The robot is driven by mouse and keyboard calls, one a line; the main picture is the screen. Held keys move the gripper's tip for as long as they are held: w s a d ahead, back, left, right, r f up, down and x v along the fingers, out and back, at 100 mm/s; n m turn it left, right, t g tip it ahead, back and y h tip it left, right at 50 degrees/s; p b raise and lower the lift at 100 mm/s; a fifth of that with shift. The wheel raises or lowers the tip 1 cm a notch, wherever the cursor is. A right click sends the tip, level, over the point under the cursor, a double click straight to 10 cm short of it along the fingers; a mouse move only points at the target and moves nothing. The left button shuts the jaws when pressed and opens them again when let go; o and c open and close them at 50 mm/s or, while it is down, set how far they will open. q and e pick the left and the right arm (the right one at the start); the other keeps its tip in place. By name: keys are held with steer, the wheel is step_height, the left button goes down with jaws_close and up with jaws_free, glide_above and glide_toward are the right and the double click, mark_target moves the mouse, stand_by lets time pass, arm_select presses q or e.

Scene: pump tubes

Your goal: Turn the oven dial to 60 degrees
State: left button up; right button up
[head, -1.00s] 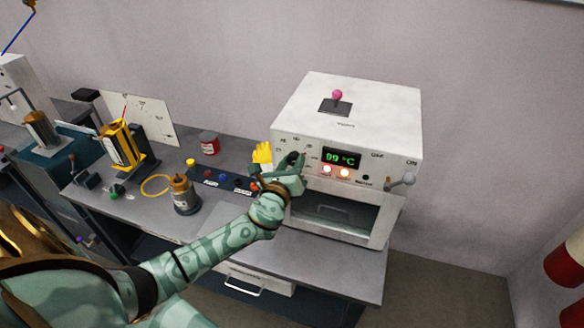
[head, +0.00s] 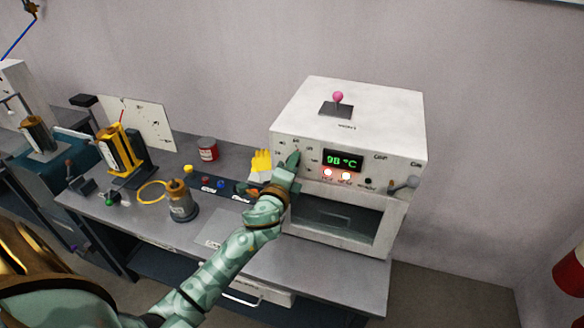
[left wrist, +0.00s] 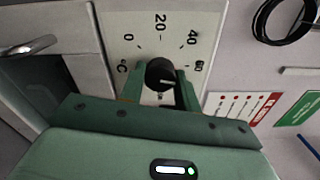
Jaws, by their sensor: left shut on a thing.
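The white oven (head: 345,110) stands at the right end of the bench. Its green display (head: 342,160) reads 98 °C, with two lit lamps below. My left gripper (head: 291,163) is at the left of the oven's front panel and hides the dial in the head view. In the left wrist view the black dial (left wrist: 159,72) sits between the two green fingers of the left gripper (left wrist: 160,88), which is shut on it. Marks 0, 20, 40 and 60 surround the dial. Its white line points right, roughly to the 60 side; the exact reading is unclear.
A yellow glove (head: 261,160) stands just left of the gripper. A lever (head: 402,186) sticks out at the panel's right, and a pink-knobbed switch (head: 337,98) is on top. A pump cylinder (head: 181,204) and a red can (head: 208,150) stand on the bench.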

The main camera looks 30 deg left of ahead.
arm_select(q)
steer(key=shift+n, duration=1.1)
steer(key=o, duration=1)
steer(key=b+v, duration=0.1)
steer(key=v, duration=1.5)
steer(key=shift+s+f, duration=0.1)
steer(key=shift+s, duration=0.1)
